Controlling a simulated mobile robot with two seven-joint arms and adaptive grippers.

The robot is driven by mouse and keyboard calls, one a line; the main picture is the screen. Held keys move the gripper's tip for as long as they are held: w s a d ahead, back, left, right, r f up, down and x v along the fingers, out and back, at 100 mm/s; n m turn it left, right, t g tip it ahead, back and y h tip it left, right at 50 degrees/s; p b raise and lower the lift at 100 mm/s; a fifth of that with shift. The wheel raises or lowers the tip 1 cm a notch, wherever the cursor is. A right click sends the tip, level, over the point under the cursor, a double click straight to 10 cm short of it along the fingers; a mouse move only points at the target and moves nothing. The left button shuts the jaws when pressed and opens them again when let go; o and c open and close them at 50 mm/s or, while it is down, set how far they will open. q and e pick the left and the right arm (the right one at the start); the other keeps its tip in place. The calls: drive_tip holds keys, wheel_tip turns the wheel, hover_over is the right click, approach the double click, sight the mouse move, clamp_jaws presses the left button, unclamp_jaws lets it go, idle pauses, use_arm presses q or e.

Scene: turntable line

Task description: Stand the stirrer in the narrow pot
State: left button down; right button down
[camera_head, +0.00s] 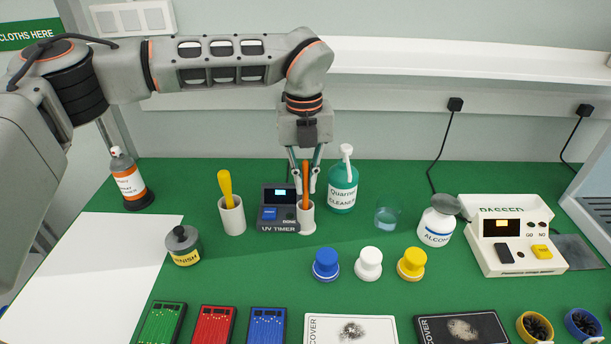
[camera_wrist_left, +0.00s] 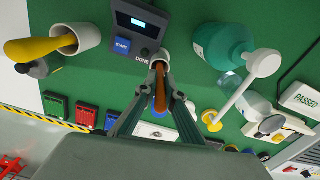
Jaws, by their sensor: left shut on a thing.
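The stirrer is an orange-brown stick (camera_head: 306,183), held upright in my left gripper (camera_head: 305,190). The gripper's fingers are shut on it from both sides, and it also shows between them in the left wrist view (camera_wrist_left: 160,80). The narrow pot (camera_head: 306,222) is a slim white cup right of the UV timer. The stirrer's lower end reaches the pot's mouth and looks to be inside it; its tip is hidden. In the left wrist view, the pot's rim (camera_wrist_left: 161,53) lies just beyond the fingertips. My right gripper is not in view.
The UV timer (camera_head: 279,210) stands close against the pot's left side. A green cleaner bottle (camera_head: 342,190) is behind right. A wider white pot (camera_head: 232,216) with a yellow-handled tool is at left. Blue, white and yellow knobs (camera_head: 368,263) stand in front.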

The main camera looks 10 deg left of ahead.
use_arm(q)
drive_tip(key=shift+f, duration=0.1)
drive_tip(key=c, duration=2.1)
unclamp_jaws()
wheel_tip(320, 180, up, 12)
drive_tip(key=shift+a+r, duration=0.1)
